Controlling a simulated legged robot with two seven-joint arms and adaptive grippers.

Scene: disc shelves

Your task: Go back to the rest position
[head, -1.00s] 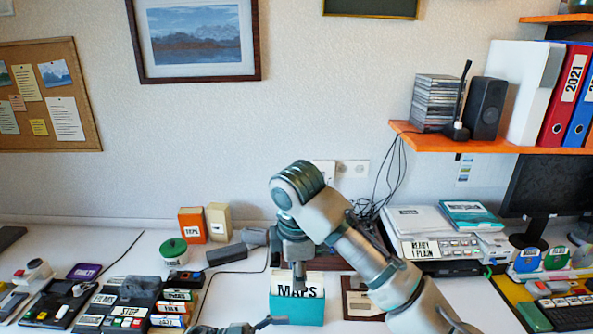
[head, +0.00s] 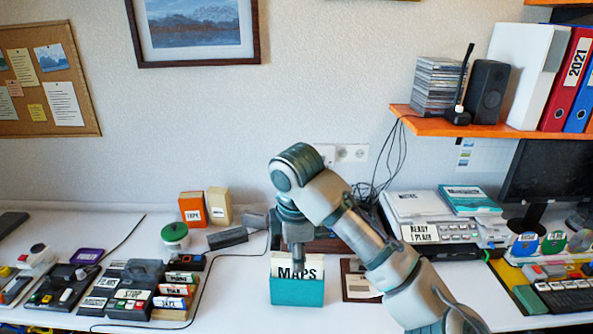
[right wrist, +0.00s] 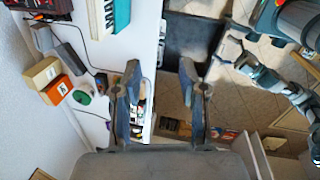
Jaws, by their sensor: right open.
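My right arm rises from the bottom right in the head view and bends down at a high joint. Its hand end (head: 297,252) hangs in front of the wall, over the teal MAPS box (head: 297,291). In the right wrist view my right gripper (right wrist: 160,88) shows two dark fingers spread well apart. Nothing is held between them. The MAPS box (right wrist: 118,14) is at the top of that view, apart from the fingers. My left gripper does not show in the head view.
An orange box (head: 192,209), a green-lidded tub (head: 175,234) and several labelled devices fill the left desk. A flat device (head: 425,232) stands right of my arm. An orange shelf (head: 500,131) juts from the wall. The wrist view shows floor (right wrist: 185,65) below the desk edge.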

